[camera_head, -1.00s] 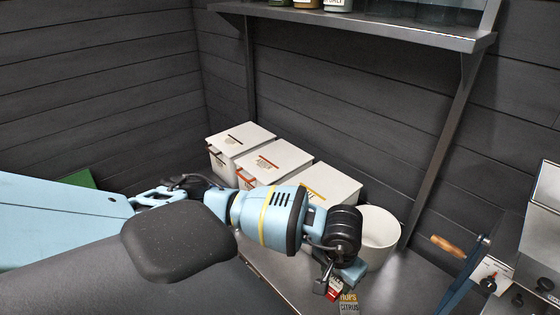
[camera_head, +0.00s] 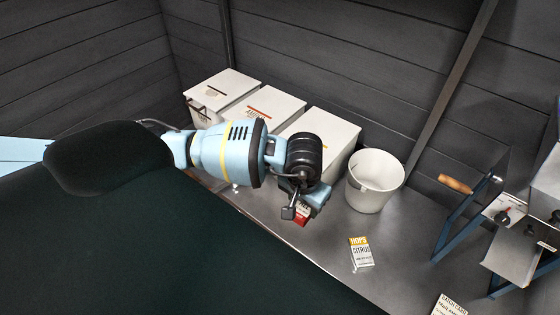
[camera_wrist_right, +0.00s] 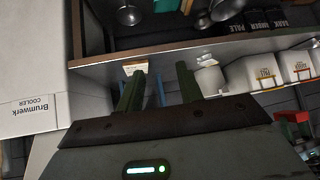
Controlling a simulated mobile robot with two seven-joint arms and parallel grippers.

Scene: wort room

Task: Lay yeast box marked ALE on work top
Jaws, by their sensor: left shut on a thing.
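My left gripper (camera_head: 302,202) is over the front part of the grey work top (camera_head: 402,232). It is shut on a small red and white box (camera_head: 302,215), mostly hidden by the gripper. The lettering on the box is too small to read. I cannot tell whether the box touches the work top. My right gripper (camera_wrist_right: 161,85) shows in the right wrist view with its two green fingers apart and nothing seen between them.
A hops packet marked CITRUS (camera_head: 361,252) lies right of the left gripper. A white bucket (camera_head: 374,182) and white lidded bins (camera_head: 325,136) stand behind. A blue-framed device (camera_head: 468,215) stands at right. A batch card (camera_head: 452,305) lies at the front.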

